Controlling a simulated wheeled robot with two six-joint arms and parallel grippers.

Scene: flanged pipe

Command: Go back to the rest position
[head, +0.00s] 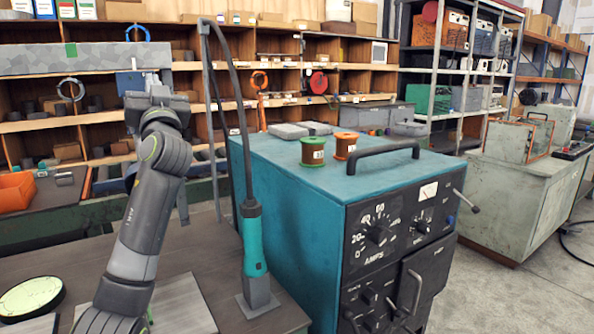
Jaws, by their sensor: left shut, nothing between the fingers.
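My left arm rises from the bottom left, and my left gripper (157,98) is at its upper end, raised in front of the shelves. The gripper is shut and holds nothing. Its fingertips are hard to make out against the shelving behind. It is apart from the teal machine to its right. My right gripper is not in view. I cannot pick out a flanged pipe.
A teal power unit (290,210) with dials stands right of centre. Two spools, green (313,150) and orange (345,145), sit on top. A teal-handled tool (253,240) stands upright beside it. A round disc (30,298) lies at lower left on the dark bench.

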